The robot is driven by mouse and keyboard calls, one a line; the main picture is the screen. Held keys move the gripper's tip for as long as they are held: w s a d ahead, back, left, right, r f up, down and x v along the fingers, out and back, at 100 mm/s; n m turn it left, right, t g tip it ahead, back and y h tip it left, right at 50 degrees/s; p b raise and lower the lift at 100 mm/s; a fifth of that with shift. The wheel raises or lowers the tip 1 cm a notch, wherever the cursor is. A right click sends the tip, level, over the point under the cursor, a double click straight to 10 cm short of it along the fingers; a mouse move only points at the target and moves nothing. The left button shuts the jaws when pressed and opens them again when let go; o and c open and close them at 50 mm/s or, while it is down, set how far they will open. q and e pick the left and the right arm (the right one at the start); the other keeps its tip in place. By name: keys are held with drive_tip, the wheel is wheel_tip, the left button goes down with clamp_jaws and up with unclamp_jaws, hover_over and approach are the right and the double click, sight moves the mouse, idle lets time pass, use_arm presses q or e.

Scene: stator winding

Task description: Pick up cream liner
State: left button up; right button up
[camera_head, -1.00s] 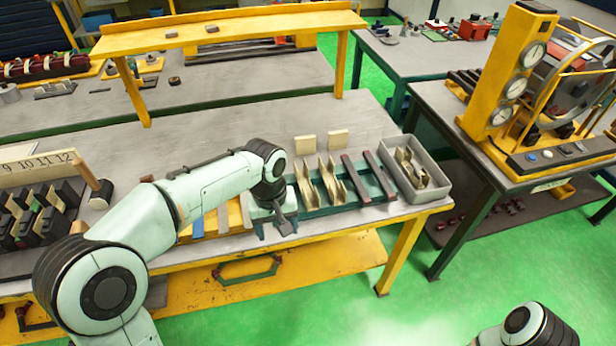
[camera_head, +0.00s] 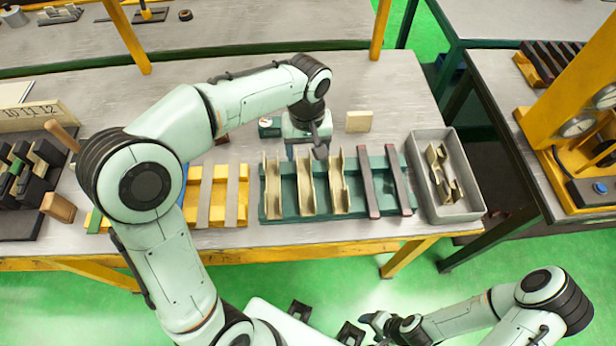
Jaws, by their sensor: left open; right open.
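Three cream channel-shaped liners stand side by side in a green rack (camera_head: 290,213): a left one (camera_head: 272,186), a middle one (camera_head: 305,187) and a right one (camera_head: 337,186). A flat cream piece (camera_head: 359,121) lies on the table behind the rack. My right gripper (camera_head: 372,322) is open and empty, low in front of the table.
Two dark red-edged strips (camera_head: 369,182) lie on the rack's right part. A grey bin (camera_head: 421,203) with cream pieces stands to the right. A yellow rack (camera_head: 235,208) with grey strips is left. Black holders (camera_head: 30,175) stand far left. Table behind the rack is mostly clear.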

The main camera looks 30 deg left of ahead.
use_arm(q)
hover_over(305, 180)
drive_tip(key=f, duration=0.4)
drive_tip(key=shift+w+d+f, duration=0.1)
drive_tip(key=shift+w+f, duration=0.15)
drive_tip(key=shift+w, duration=0.15)
drive_tip(key=f, duration=0.2)
drive_tip(key=s+f, duration=0.1)
drive_tip(key=f, duration=0.1)
drive_tip(key=shift+f+b, duration=0.1)
drive_tip(key=shift+b, duration=0.2)
drive_tip(key=shift+w+f, duration=0.1)
drive_tip(key=shift+f, duration=0.4)
drive_tip(key=c, duration=0.9)
